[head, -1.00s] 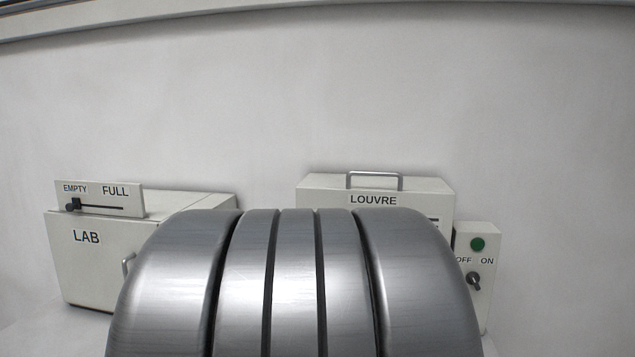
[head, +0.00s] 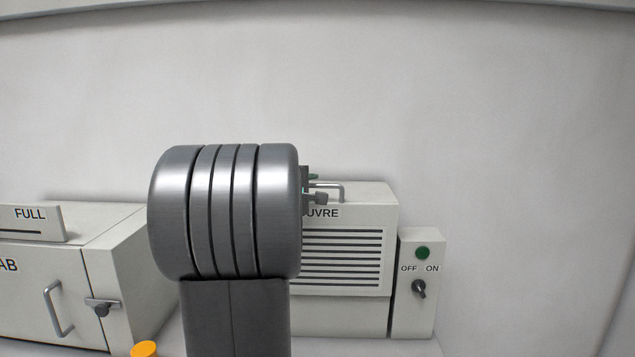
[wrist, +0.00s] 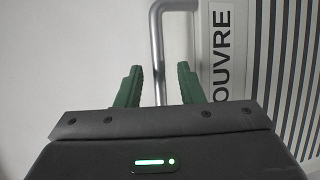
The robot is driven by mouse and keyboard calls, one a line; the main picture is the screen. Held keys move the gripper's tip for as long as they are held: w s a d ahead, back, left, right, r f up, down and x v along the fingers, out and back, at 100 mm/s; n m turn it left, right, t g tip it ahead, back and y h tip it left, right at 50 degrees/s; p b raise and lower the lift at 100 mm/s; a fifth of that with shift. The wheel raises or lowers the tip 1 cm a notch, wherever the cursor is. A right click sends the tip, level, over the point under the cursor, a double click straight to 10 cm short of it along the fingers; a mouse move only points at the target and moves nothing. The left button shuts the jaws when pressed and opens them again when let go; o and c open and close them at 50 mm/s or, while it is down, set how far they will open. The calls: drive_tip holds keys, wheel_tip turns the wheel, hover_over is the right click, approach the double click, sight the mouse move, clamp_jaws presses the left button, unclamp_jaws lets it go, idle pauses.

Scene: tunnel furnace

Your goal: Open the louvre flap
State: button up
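The louvre box (head: 362,202) is pale, with a slatted front panel (head: 340,228) and a lettered label partly hidden by my arm. A metal bar handle (head: 341,191) stands at its top; in the wrist view the handle (wrist: 157,45) runs upright, beside the label. My gripper (wrist: 161,78) is open, its two green fingers apart, with the handle's bar appearing in the gap between them. Whether they touch it I cannot tell. In the head view my gripper (head: 314,190) is mostly hidden behind my arm, close to the handle.
A switch box (head: 417,310) with a green button (head: 423,253) and an OFF/ON knob (head: 419,289) stands right of the louvre box. The lab box (head: 40,283) with handle and latch is at left. An orange object (head: 144,349) shows at the bottom edge.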

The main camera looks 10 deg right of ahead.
drive_tip(key=shift+p+x, duration=0.45)
drive_tip(key=shift+x, duration=1.7)
clamp_jaws()
